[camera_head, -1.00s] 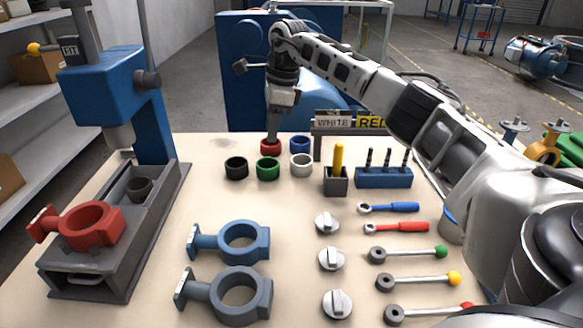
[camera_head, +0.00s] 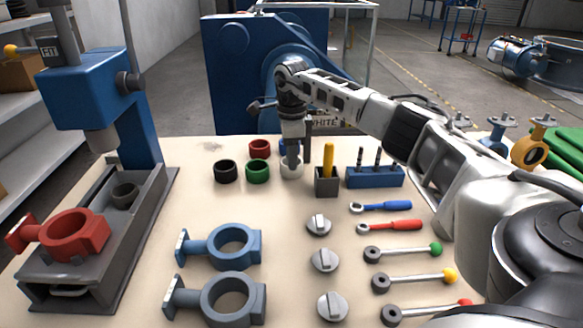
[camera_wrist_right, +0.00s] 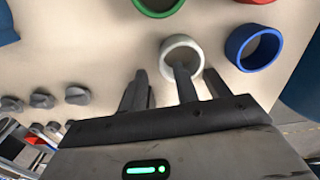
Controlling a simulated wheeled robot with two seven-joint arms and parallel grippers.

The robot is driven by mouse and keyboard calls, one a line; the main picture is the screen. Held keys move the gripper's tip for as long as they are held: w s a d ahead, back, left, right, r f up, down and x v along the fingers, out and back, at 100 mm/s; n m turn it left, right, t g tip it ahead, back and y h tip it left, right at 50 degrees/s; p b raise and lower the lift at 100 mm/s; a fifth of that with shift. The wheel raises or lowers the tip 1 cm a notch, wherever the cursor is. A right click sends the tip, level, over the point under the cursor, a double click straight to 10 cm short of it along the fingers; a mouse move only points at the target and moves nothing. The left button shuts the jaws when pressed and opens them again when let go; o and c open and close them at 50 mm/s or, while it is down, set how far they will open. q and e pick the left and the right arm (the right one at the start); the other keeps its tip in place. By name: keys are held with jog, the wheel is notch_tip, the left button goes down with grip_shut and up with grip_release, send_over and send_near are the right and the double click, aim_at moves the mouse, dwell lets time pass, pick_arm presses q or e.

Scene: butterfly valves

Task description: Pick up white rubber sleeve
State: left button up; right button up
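The white rubber sleeve (camera_head: 291,170) stands on the table in the front row of rubber rings, right of the green ring. It also shows in the right wrist view (camera_wrist_right: 197,58). My right gripper (camera_head: 298,160) points down at the sleeve and hides part of it. In the right wrist view, my right gripper (camera_wrist_right: 161,73) has its fingers apart. One finger overlaps the sleeve's opening and another lies to the left, outside the ring. I cannot tell whether either touches the sleeve. My left gripper is not in view.
Nearby stand a green ring (camera_head: 258,171), a black ring (camera_head: 225,171), a red ring (camera_head: 260,147) and a blue ring (camera_wrist_right: 254,47). A grey holder (camera_head: 326,183) and a blue tool block (camera_head: 375,178) stand to the right. Valve bodies and a press are at left.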

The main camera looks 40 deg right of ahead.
notch_tip(320, 180, down, 4)
jog(key=shift+d+f, duration=0.1)
jog(key=shift+f, duration=0.05)
grip_shut()
dwell(0.3)
